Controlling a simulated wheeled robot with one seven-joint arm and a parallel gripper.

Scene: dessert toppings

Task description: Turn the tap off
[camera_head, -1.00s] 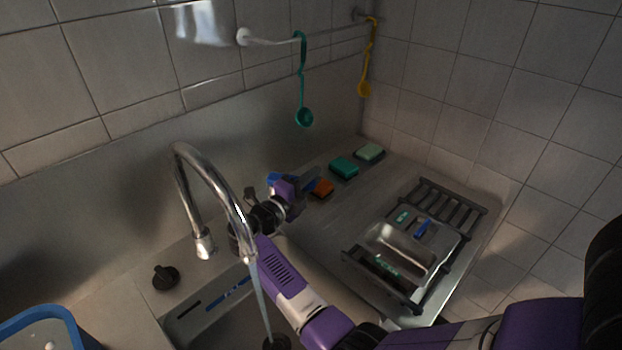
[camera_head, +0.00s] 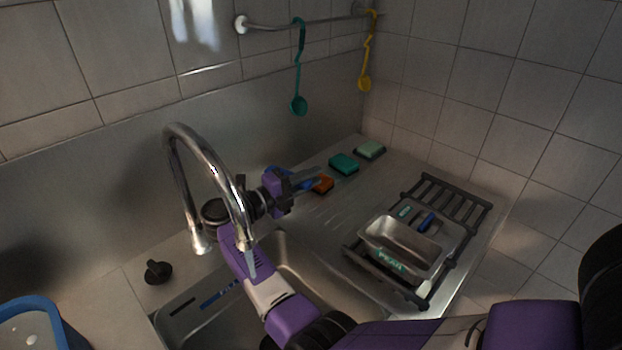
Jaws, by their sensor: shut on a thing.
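The chrome tap (camera_head: 203,150) arches over the sink (camera_head: 330,285). A short stream of water (camera_head: 249,265) shows below its right-hand end, in front of my purple arm; farther down I cannot follow it. My gripper (camera_head: 308,177) is behind and to the right of the tap's arch, over the back of the counter. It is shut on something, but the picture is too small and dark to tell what. A blue thing (camera_head: 304,183) shows close by the fingers; I cannot tell whether they touch it. No tap handle can be made out clearly.
A dark rack (camera_head: 458,206) with a metal tub (camera_head: 405,243) stands right. A black knob (camera_head: 158,271) and blue-rimmed container (camera_head: 38,310) are left. Ladles hang from the rail (camera_head: 330,19).

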